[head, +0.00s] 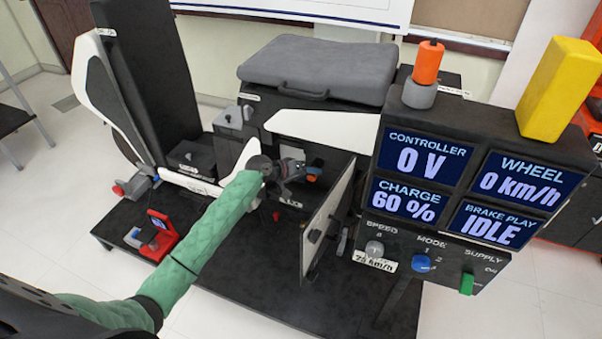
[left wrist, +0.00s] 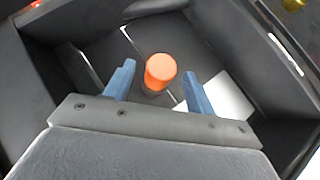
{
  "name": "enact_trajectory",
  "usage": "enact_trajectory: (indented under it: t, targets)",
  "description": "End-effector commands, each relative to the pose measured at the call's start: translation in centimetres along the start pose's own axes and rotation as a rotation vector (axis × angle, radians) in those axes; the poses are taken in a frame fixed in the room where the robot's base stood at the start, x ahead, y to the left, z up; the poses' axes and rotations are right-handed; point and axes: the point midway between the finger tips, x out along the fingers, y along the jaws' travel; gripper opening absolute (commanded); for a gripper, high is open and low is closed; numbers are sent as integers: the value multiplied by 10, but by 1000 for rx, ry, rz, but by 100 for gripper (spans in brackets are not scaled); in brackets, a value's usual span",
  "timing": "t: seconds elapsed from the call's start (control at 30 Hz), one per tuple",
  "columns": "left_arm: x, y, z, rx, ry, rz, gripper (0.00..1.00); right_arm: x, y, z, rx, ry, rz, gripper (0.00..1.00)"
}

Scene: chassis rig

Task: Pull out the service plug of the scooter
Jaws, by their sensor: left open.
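The service plug appears as an orange cylinder (left wrist: 161,71) inside a dark compartment in the left wrist view. In the head view its orange end (head: 312,175) shows just beyond my left gripper (head: 297,172), in the open bay of the scooter chassis. My left gripper is open; its two blue fingers (left wrist: 158,88) stand on either side of the orange cylinder in the wrist picture, with gaps on both sides. I cannot tell how far the fingertips are from it in depth. My right gripper is not in view.
The open white panel door (head: 328,215) stands just right of my left gripper. A control panel with displays (head: 430,160) stands at the right, with an orange-and-grey piece (head: 425,75) and a yellow block (head: 560,85) on top. A grey seat (head: 318,68) lies behind the bay.

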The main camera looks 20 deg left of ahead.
Motion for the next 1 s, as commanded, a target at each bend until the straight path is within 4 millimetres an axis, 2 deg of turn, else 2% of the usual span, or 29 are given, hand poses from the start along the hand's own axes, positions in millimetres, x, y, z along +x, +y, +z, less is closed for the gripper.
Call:
enact_trajectory:
  t: [0.37,0.6,1.0]
  targets:
    - [5,0,0,1,0,0,53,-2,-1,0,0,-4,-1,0]
    - [4,0,0,1,0,-1,7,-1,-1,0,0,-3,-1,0]
    - [-1,0,7,0,-1,-1,6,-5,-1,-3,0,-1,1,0]
